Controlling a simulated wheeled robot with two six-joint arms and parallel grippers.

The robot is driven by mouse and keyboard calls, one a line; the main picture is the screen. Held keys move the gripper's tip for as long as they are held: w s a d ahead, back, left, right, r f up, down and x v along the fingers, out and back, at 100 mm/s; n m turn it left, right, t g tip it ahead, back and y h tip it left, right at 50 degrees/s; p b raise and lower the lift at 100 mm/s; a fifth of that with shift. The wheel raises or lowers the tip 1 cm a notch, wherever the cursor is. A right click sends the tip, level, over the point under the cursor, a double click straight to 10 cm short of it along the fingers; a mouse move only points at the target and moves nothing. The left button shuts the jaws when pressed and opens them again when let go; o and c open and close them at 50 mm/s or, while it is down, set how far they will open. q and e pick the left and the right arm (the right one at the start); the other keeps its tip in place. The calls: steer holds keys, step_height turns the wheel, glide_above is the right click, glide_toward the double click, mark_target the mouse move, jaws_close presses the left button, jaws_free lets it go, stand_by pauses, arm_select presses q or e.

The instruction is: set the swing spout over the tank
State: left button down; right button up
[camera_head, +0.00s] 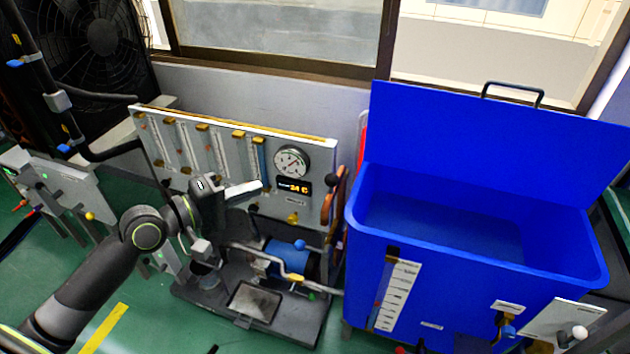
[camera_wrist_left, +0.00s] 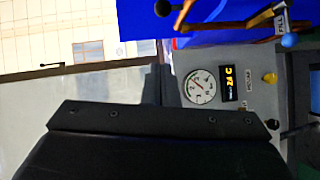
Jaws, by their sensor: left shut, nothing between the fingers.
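The blue tank (camera_head: 475,265) stands at the right with its lid raised; a blue surface also shows along the top of the left wrist view (camera_wrist_left: 215,10). A copper-coloured pipe with a black ball knob (camera_head: 335,197) stands at the panel's right edge, beside the tank's left wall. It looks like the swing spout; its outlet is not clear. It also shows in the left wrist view (camera_wrist_left: 225,27). My left gripper (camera_head: 250,189) is shut and empty in front of the panel, left of and apart from the copper pipe. My right gripper is out of view.
The panel (camera_head: 225,150) carries a round gauge (camera_head: 292,162), a lit display (camera_head: 294,187) and clear tubes. Below are a blue motor (camera_head: 285,258), a blue ball knob (camera_head: 300,244) and a pale pipe on a dark base. A black fan (camera_head: 103,35) stands at the back left.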

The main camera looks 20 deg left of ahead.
mark_target(335, 184)
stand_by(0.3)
arm_select(q)
steer(key=s+d+p+x, duration=0.1)
steer(key=d+p+x, duration=0.1)
steer(key=x, duration=1.1)
steer(key=shift+s, duration=0.35)
steer(key=shift+f+p, duration=0.1)
steer(key=shift+p, duration=0.2)
